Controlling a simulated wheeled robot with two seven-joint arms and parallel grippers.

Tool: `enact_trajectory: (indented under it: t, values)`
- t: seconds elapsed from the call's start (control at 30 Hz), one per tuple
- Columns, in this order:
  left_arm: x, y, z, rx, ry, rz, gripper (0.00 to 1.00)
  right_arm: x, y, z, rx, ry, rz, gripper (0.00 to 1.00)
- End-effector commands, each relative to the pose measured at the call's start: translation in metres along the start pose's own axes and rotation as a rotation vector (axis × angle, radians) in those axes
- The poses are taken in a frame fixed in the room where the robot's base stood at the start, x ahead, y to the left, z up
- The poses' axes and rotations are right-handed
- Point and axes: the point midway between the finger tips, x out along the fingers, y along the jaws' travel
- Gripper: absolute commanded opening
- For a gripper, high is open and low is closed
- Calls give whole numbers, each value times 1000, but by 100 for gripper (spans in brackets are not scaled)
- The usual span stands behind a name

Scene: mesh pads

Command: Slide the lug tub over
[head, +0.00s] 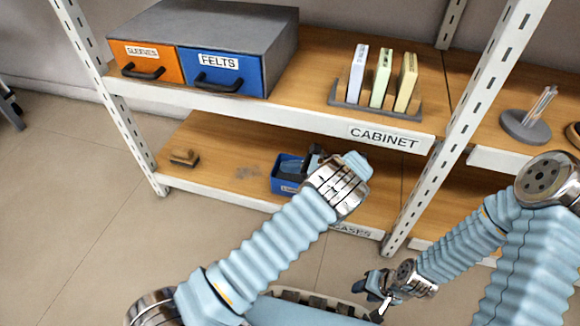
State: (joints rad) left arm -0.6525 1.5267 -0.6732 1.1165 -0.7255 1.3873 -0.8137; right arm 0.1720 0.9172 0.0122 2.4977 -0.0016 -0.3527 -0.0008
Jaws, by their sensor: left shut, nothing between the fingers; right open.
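A small blue tub (284,186) sits on the lower shelf, left of centre, with a white label on its front that is too small and covered to read. My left arm reaches in over the shelf front. My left gripper (298,166) is shut with nothing held, at the tub's opening; its wrist hides the tub's right side. I cannot tell whether the fingers touch the tub. My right gripper (368,297) is open and empty, low in front of the shelving.
The upper shelf holds a drawer unit (215,40) and a rack with several upright cards (378,106). A white perforated post (455,130) stands right of the tub.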

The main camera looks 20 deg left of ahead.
Motion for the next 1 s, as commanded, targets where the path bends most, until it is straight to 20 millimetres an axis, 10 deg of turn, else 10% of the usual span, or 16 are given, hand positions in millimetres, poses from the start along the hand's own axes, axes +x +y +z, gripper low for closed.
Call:
enact_trajectory:
  t: [0.37, 1.0]
  values:
    - [-2, 7, 9, 12, 6, 4, 0, -12, -4, 0, 0, -3, 0, 43]
    - [-110, 5, -30, 7, 5, 3, 0, -3, -1, 0, 0, -1, 0, 43]
